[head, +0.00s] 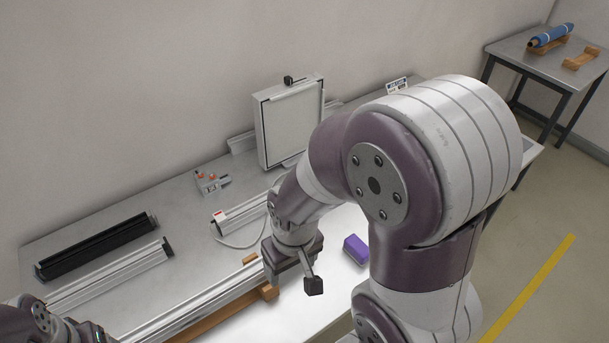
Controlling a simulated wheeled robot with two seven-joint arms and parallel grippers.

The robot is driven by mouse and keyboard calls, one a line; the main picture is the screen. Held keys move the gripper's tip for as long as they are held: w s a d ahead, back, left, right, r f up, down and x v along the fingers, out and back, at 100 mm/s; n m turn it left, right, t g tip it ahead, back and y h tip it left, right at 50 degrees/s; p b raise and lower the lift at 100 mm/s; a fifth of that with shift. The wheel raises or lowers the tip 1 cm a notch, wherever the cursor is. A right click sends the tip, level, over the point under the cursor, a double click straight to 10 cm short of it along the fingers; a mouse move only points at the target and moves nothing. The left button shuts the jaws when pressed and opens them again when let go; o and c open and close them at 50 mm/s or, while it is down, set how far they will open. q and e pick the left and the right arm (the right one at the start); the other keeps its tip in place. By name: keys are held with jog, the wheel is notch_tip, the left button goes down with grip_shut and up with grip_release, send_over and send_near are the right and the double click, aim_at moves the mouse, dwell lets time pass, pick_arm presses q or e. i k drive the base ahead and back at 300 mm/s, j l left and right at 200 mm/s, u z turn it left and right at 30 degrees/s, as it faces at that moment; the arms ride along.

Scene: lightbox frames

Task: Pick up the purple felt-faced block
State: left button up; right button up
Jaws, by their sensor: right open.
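The purple felt-faced block (355,249) lies on the bench, just left of my right arm's lower links. My right gripper (292,285) hangs to the left of the block, apart from it. It is open with nothing seen between its fingers. My right forearm comes down from the upper right and passes close behind the block. My left arm shows only partly at the lower left corner, and its fingertips are not in view.
A long metal rail on a wooden support (268,292) runs under my right gripper. A white-panelled lightbox frame (290,125) stands at the back. A black channel (97,246) and a silver profile (110,275) lie left. A small table (510,52) stands far right.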

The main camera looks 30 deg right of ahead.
aim_at(353, 245)
jog(key=l+z, duration=0.15)
jog(key=z, duration=0.3)
jog(key=l+z, duration=0.2)
jog(key=z, duration=0.25)
jog(key=l+z, duration=0.15)
jog(key=z, duration=0.3)
jog(key=u, duration=1.5)
jog(key=k+l+z, duration=0.1)
jog(key=l+z, duration=0.2)
jog(key=z, duration=0.2)
jog(key=l+z, duration=0.3)
jog(key=z, duration=0.2)
jog(key=i+l+u, duration=0.1)
jog(key=l, duration=0.3)
jog(key=i+l+u, duration=0.1)
jog(key=i+l, duration=0.15)
jog(key=l, duration=0.15)
jog(key=i+l+u, duration=0.1)
jog(key=l, duration=0.3)
jog(key=i+l+u, duration=0.1)
jog(key=l, duration=0.3)
jog(key=u, duration=2.3)
jog(key=i+l, duration=0.05)
jog(key=l, duration=0.05)
